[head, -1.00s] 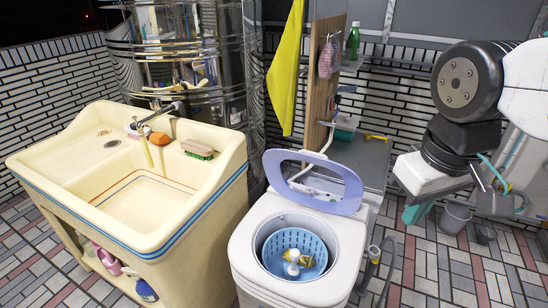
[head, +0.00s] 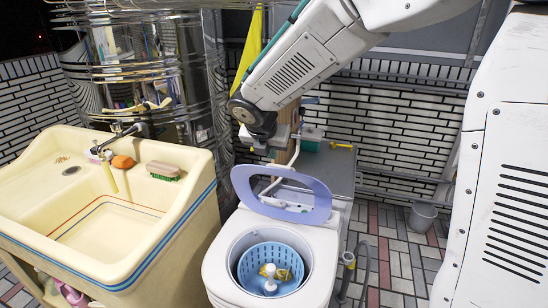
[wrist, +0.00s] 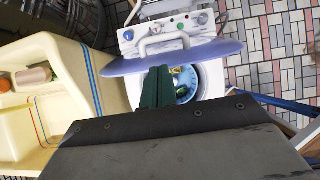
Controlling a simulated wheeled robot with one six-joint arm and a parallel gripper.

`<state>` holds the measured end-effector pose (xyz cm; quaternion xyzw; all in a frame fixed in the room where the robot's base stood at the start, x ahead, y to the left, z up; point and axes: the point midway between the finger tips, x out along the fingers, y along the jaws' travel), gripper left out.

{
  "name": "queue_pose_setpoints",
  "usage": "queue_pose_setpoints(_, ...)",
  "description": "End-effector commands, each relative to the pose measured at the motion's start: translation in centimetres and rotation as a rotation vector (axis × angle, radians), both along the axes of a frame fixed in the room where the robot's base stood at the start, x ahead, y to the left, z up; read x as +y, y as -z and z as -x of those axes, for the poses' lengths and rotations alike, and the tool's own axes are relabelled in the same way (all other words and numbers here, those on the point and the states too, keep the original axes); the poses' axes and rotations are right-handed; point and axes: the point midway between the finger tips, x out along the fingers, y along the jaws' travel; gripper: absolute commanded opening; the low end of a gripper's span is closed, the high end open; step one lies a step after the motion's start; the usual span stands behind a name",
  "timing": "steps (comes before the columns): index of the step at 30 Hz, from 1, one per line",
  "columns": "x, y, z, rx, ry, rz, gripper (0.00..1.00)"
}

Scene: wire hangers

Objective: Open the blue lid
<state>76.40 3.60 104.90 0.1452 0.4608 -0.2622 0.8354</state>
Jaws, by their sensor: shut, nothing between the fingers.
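The blue-lavender lid (head: 318,198) of the white washing machine (head: 222,262) stands raised and tilted back behind the open tub. In the wrist view the lid (wrist: 205,54) shows nearly edge-on as a wide band. The blue perforated basket (head: 246,266) inside the tub is uncovered, with a white pump-top bottle (head: 270,281) in it. My gripper (head: 268,146) is above and behind the lid in the head view, its tips hard to make out there. In the wrist view its dark green fingers (wrist: 158,86) are together and empty, overlapping the lid's edge and the basket; contact cannot be told.
A cream sink (head: 150,235) stands to the left, with a brush (head: 163,171) on its ledge. Behind are a shiny metal cylinder (head: 150,75) and a grey counter (head: 335,172). A grey bucket (head: 422,216) stands on the tiled floor at right.

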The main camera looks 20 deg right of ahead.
Motion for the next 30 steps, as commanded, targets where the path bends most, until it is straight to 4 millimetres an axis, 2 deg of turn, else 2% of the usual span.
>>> queue_pose_setpoints(9,-1.9,5.0,-2.4,0.003,0.005,0.0,0.0)
queue_pose_setpoints(15,-2.6,6.9,-3.4,0.002,0.006,-0.001,0.0)
queue_pose_setpoints(30,-2.5,7.2,-3.8,-0.001,0.002,-0.003,0.0)
